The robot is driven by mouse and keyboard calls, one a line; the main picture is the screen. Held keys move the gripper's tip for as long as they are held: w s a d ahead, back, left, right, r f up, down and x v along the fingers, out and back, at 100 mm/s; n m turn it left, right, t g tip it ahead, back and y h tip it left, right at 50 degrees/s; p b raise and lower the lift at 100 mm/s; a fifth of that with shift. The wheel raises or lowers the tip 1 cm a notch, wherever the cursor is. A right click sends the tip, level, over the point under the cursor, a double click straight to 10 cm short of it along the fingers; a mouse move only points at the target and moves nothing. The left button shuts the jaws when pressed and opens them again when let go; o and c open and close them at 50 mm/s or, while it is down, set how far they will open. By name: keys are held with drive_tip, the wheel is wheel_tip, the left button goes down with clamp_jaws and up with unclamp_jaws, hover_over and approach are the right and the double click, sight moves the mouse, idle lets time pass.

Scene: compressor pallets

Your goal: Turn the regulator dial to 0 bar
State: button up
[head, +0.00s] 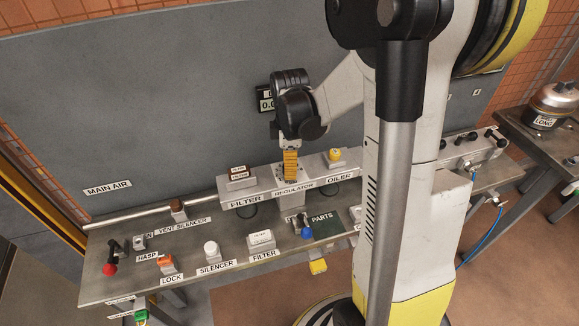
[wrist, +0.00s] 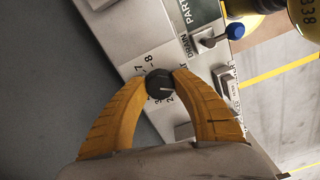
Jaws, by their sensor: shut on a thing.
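The regulator dial (wrist: 159,84) is a small dark round knob with a pale pointer line. In the wrist view it sits between the two yellow fingertips of my gripper (wrist: 160,80), which are shut on it from both sides. Scale numbers show around it, with 7 and 8 above and what looks like 2 and 3 below; the fingers hide part of the scale. In the head view my gripper (head: 290,178) points down at the regulator block, above the REGULATOR label (head: 294,187), and hides the dial. I cannot tell the exact setting.
A dark display (head: 266,101) behind my wrist shows a partly hidden reading starting with 0. The filter (head: 239,180) stands left of the regulator and the oiler (head: 335,157) right. A blue drain knob (wrist: 235,31) is nearby. Loose parts stand on the bench's front.

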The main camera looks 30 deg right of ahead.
idle(0.3)
drive_tip(key=o, duration=1.2)
wheel_tip(320, 180, up, 12)
